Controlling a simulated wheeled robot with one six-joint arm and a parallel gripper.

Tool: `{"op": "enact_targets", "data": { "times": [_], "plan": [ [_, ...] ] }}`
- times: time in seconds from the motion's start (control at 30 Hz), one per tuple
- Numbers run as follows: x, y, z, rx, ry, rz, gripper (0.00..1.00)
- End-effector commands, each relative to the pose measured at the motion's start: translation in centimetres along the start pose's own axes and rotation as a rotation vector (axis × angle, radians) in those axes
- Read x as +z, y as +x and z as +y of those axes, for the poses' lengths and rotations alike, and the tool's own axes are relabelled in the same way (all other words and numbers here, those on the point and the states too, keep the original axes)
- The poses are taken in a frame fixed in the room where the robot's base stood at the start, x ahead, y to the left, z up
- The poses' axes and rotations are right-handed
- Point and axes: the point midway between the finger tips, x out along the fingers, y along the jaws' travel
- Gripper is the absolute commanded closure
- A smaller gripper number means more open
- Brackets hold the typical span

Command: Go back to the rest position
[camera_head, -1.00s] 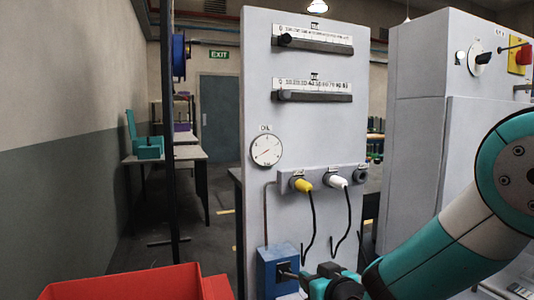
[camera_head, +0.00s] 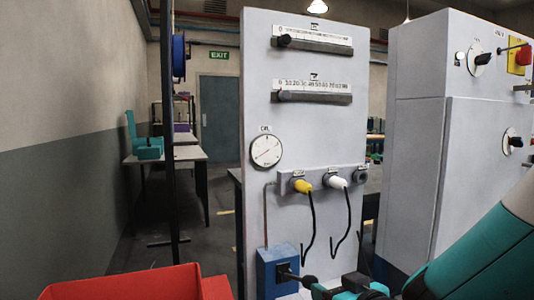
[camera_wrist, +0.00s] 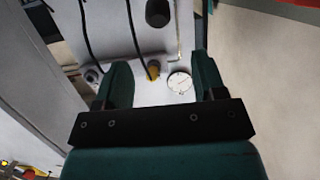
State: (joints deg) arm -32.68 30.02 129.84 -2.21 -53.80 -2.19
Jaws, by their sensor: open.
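My gripper (camera_wrist: 162,62) shows in the wrist view with its two teal fingers spread wide apart. Nothing is held between them. Beyond the fingers, the grey panel (camera_wrist: 70,35) shows turned around, with its round dial (camera_wrist: 179,82) and yellow plug (camera_wrist: 153,74). In the head view, my teal and white arm fills the lower right corner, in front of the panel (camera_head: 260,205) and the cabinet beside it.
The panel carries two slider scales (camera_head: 313,90), a white plug (camera_head: 337,182) and a blue box (camera_head: 277,270) with a dark knob. A grey cabinet (camera_head: 418,150) stands right. A red bin (camera_head: 120,284) is at the lower left. Open floor shows beyond it.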

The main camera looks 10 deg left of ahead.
Motion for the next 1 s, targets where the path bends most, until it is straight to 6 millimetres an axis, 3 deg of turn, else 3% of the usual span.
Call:
{"op": "enact_targets", "data": {
  "times": [0.33,0.47,0.57,1.0],
  "plan": [
    [-0.1,-0.3,0.1,0.000,0.004,-0.007,0.36],
    [-0.4,-1.7,0.6,-0.002,0.038,-0.084,0.36],
    [-0.6,-4.3,0.9,-0.018,0.090,-0.216,0.36],
    [1.2,-23.4,-1.9,-0.205,0.196,-0.872,0.36]
  ]
}}
